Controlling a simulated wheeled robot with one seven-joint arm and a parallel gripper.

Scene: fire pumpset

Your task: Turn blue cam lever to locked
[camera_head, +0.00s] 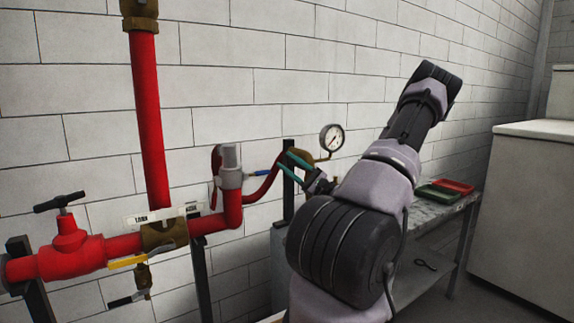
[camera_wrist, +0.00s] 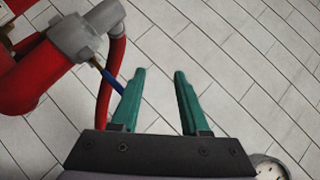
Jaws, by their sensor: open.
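The blue cam lever (camera_head: 262,172) is a short handle sticking out to the right from the grey coupling (camera_head: 230,165) atop the red pipe. In the wrist view the blue lever (camera_wrist: 112,82) slants down from the grey coupling (camera_wrist: 75,38) towards the outer side of the left finger. My gripper (camera_head: 283,158) has its teal fingers spread, just right of the lever's free end. In the wrist view my gripper (camera_wrist: 160,72) has only wall between its fingers. Whether the left finger touches the lever I cannot tell.
A red hose (camera_head: 262,190) curves below the lever. A pressure gauge (camera_head: 332,138) sits behind my gripper, and a dark upright post (camera_head: 288,190) stands close by. A red valve (camera_head: 70,248) is at left. A metal table (camera_head: 440,215) with green and red trays is at right.

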